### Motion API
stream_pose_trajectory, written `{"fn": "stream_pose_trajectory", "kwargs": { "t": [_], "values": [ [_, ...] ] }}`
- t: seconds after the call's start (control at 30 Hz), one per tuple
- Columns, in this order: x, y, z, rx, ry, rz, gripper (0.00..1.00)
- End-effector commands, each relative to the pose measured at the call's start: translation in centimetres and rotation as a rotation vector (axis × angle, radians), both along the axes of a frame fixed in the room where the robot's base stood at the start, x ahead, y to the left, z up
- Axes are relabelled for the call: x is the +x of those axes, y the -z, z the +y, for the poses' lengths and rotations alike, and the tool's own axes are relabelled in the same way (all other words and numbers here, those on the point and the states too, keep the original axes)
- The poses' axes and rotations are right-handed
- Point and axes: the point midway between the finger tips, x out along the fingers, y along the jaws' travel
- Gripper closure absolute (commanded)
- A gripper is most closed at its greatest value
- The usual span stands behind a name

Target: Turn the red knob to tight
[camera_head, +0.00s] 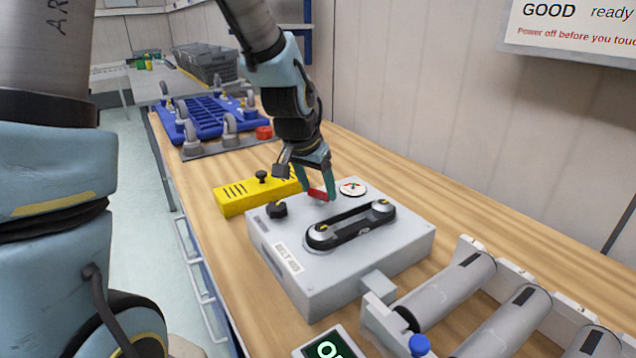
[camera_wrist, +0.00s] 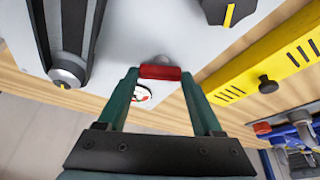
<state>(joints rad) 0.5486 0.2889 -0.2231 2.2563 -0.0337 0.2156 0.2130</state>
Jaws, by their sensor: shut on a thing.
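The red knob (camera_head: 317,195) is a bar-shaped handle on top of a grey box (camera_head: 300,277) labelled as a belt rig. My gripper (camera_head: 316,190) reaches down from above with its two green fingers on either side of the knob. In the wrist view the red knob (camera_wrist: 160,72) lies between the fingertips (camera_wrist: 160,74), shut on its ends. A round white dial (camera_head: 353,188) with red and green marks sits beside the knob. In the wrist view the dial (camera_wrist: 141,94) is partly hidden by a finger; its needle reading is too small to tell.
A black belt on two pulleys (camera_head: 350,225) and a black knob (camera_head: 277,209) are on the same box. A yellow box (camera_head: 238,197) stands just behind. A roller conveyor (camera_head: 450,290) is at front right. A blue wheeled frame (camera_head: 212,117) lies farther back.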

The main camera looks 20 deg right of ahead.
Motion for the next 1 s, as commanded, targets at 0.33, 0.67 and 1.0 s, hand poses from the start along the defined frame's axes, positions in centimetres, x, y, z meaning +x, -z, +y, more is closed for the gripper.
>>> {"fn": "stream_pose_trajectory", "kwargs": {
  "t": [0.33, 0.67, 1.0],
  "values": [
    [0.23, -0.38, 0.16, -0.001, 0.245, 0.002, 0.88],
    [0.33, -0.25, 0.11, -0.001, 0.411, 0.000, 0.88],
    [0.30, -0.05, 0.08, 0.001, 0.462, -0.002, 0.88]
  ]
}}
